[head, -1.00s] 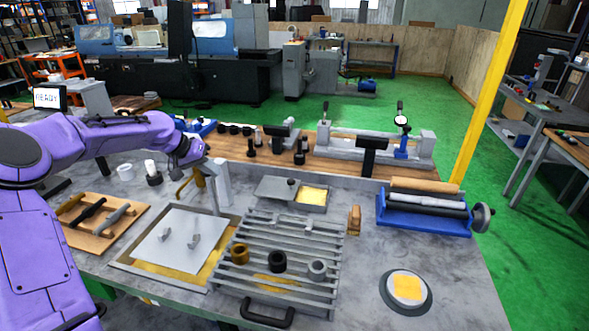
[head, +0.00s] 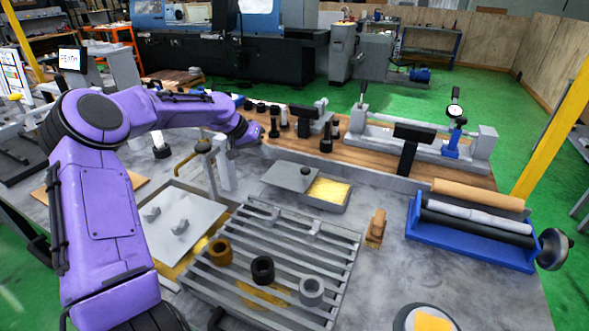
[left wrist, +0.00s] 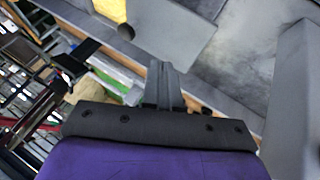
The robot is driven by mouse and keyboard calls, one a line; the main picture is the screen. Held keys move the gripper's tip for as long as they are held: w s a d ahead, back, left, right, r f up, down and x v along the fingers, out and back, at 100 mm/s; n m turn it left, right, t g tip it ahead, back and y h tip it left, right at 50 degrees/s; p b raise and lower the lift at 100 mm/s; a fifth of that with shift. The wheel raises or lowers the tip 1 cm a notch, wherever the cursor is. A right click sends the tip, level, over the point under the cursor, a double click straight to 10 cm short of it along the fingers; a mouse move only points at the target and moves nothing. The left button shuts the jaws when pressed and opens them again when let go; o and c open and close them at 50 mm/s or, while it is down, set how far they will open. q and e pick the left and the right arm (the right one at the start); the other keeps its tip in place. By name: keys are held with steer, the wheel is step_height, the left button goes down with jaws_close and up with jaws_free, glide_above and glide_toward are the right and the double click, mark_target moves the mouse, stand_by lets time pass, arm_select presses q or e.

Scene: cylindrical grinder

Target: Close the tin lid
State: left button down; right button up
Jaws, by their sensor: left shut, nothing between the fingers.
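The tin (head: 336,207) is a low grey box on the table, with yellow contents showing at its open right part. Its flat grey lid (head: 283,177) has a black knob (head: 305,171) and covers only the left part, reaching past the tin's left side. My left gripper (head: 262,143) is behind and left of the lid, apart from it, and small in the head view. In the left wrist view its fingers (left wrist: 165,80) are together and empty. The lid (left wrist: 172,38), its knob (left wrist: 126,32) and the yellow contents (left wrist: 112,8) show beyond them. My right gripper is not in view.
A post with a brass top (head: 203,147) stands left of the gripper. Black holders (head: 326,138) stand on the wooden board behind the tin. A slatted rack (head: 275,255) lies in front, and a small wooden block (head: 376,228) to the right. Bare table lies between block and tin.

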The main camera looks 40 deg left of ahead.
arm_select(q)
steer(key=p, duration=0.1)
glide_toward(292, 179)
steer(key=w+f, duration=0.1)
steer(key=w+a+f, duration=0.1)
steer(key=w, duration=0.1)
steer(key=shift+a+f, duration=0.15)
steer(key=shift+a, duration=0.2)
steer(key=d, duration=0.1)
steer(key=w+d+p, duration=0.1)
steer(key=w+d, duration=0.1)
steer(key=shift+w+f+p, duration=0.1)
steer(key=shift+f+p, duration=0.2)
steer(key=shift+p, duration=0.05)
steer(key=shift+w+d, duration=0.2)
steer(key=shift+d, duration=0.25)
steer(key=shift+a+f, duration=0.1)
